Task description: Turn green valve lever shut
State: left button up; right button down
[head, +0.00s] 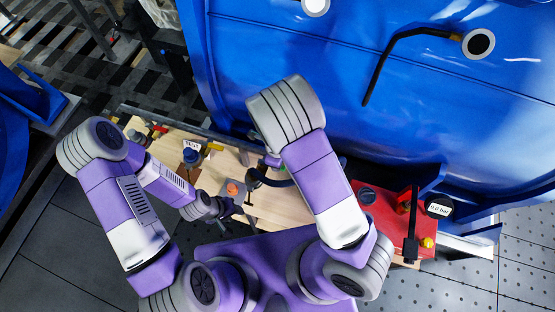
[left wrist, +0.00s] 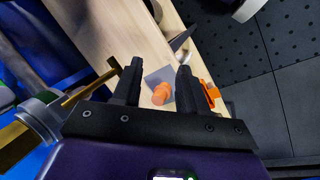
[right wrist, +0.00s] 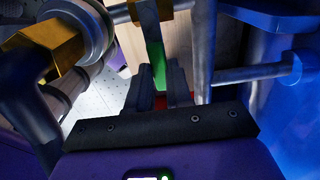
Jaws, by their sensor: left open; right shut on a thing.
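The green valve lever (right wrist: 157,65) shows in the right wrist view between the fingers of my right gripper (right wrist: 160,78), which is shut on it. Grey metal pipe with a brass hex fitting (right wrist: 45,48) lies beside it. In the head view my right arm hides the lever and that gripper. My left gripper (left wrist: 157,75) is open and empty. An orange knob (left wrist: 162,93) on a grey plate shows between its fingers, apart from them as far as I can tell; the same knob is in the head view (head: 232,188).
A wooden bench top (head: 285,207) runs along the big blue tank (head: 390,90). A red box (head: 390,225) with a black-handled part and a pressure display (head: 438,209) stands at the right. A blue knob (head: 191,156) and small parts lie at the left.

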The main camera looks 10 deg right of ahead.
dwell(0.4)
jog(key=c, duration=1)
grip_release()
notch_tip(320, 180, up, 8)
jog(key=shift+f+p, duration=0.2)
jog(key=shift+p, duration=0.5)
